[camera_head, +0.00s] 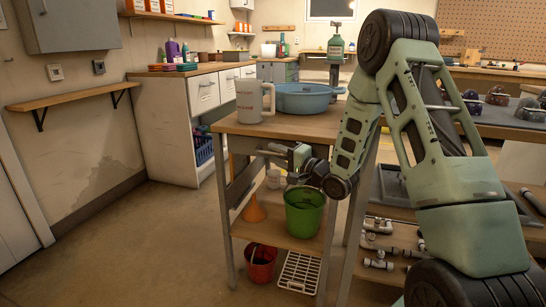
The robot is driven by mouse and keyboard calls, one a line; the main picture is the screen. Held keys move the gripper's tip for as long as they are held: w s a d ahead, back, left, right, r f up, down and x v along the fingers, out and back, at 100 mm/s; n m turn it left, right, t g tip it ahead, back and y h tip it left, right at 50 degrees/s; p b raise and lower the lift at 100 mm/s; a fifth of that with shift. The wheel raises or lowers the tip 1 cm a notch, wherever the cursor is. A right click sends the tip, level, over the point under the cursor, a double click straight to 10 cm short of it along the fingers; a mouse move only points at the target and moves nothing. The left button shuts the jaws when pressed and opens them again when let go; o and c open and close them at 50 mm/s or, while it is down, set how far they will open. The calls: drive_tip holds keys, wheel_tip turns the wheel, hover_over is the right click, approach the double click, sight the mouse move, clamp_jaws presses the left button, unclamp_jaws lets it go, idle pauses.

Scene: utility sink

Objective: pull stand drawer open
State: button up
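The stand (290,126) has a wooden top, metal legs and lower shelves. A grey slanted panel (241,184) under the left part of its top looks like the drawer's side; its front and handle are not clear. My gripper (268,153) is just below the top's front edge, at the left part of the stand, pointing left. Its fingertips are small and dark against the stand. I cannot tell whether they touch the drawer or hold anything.
On the stand's top are a white pitcher (254,100) and a blue basin (302,97). A green bucket (304,212), an orange cone (253,208) and a red bucket (261,264) are below. Open floor (150,245) lies to the left. A shelf with pipe fittings (378,262) is right.

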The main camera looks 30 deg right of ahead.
drive_tip(key=shift+x, duration=0.85)
drive_tip(key=shift+c, duration=0.3)
clamp_jaws()
drive_tip(key=shift+s+a, duration=0.1)
